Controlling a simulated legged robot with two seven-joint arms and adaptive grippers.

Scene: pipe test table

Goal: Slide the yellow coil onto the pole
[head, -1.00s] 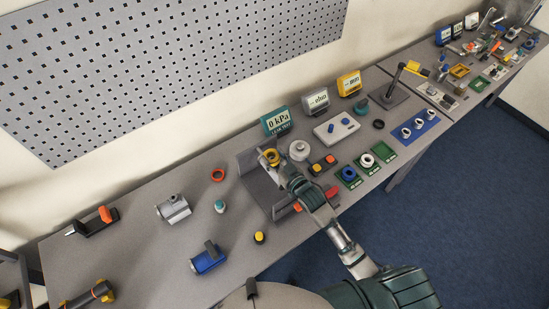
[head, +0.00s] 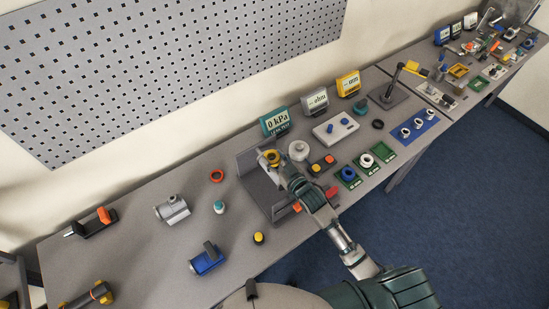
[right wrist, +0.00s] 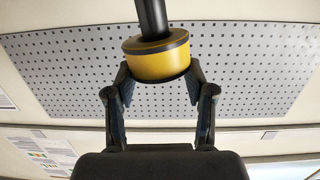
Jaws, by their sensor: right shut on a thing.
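The yellow coil (head: 271,158) is held at the tip of my right gripper (head: 275,164), above the grey fixture on the table. In the right wrist view the coil (right wrist: 158,66) is a short yellow cylinder with a dark band, slightly tilted. My right gripper's two fingers (right wrist: 157,82) are shut on its sides. The dark pole (right wrist: 152,16) meets the coil's upper face at its centre there. How far the pole goes into the coil is hidden. I cannot make out the pole clearly in the head view. My left gripper is not in view.
A teal 0 kPa display (head: 276,121) stands behind the fixture (head: 250,172). A round white part (head: 299,150) sits just right of the coil. An orange ring (head: 216,176), a blue part (head: 207,259) and a grey part (head: 173,209) lie left.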

